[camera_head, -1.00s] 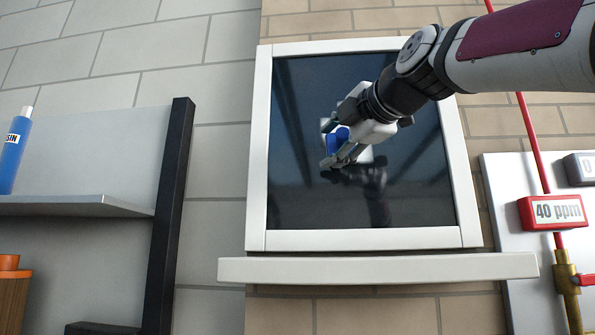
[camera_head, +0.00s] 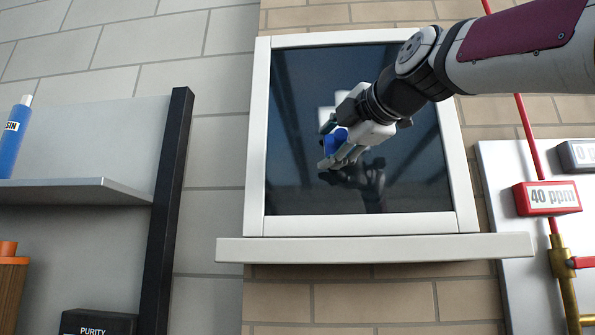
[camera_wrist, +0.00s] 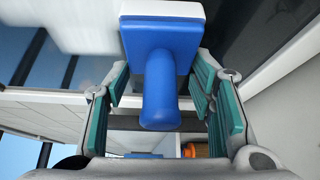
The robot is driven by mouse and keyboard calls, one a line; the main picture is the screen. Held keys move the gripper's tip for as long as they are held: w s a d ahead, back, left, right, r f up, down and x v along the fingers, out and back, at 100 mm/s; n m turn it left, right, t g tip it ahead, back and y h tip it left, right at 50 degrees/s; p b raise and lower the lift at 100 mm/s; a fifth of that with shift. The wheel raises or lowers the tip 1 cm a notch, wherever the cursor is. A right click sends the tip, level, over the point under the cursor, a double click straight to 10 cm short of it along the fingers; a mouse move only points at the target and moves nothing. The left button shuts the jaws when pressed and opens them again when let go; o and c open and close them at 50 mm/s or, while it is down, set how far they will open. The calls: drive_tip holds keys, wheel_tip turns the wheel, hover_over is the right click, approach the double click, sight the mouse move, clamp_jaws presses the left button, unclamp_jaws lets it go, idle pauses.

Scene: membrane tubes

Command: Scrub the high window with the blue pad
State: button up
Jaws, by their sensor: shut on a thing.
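The high window (camera_head: 290,180) is a dark, reflective pane in a white frame, high on the brick wall. My gripper (camera_head: 331,145) is in front of the middle of the pane. It is shut on the handle of the blue pad (camera_head: 336,139). In the wrist view the blue pad (camera_wrist: 160,48) shows a blue block with a rounded handle between my green-lined fingers and a white layer on its far side. The white side faces the glass. I cannot tell for certain whether it touches. My fingers hide part of the pad in the head view.
A white sill (camera_head: 370,248) juts out below the window. A grey shelf (camera_head: 80,190) with a blue bottle (camera_head: 12,140) and a black post (camera_head: 168,210) stand at left. A red 40 ppm gauge (camera_head: 547,198) and pipes are at right.

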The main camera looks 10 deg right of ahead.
drive_tip(key=shift+f, duration=0.1)
drive_tip(key=s+a+b, duration=0.1)
drive_tip(key=s+a, duration=0.1)
drive_tip(key=s, duration=0.4)
drive_tip(key=shift+s+b, duration=0.3)
idle(0.4)
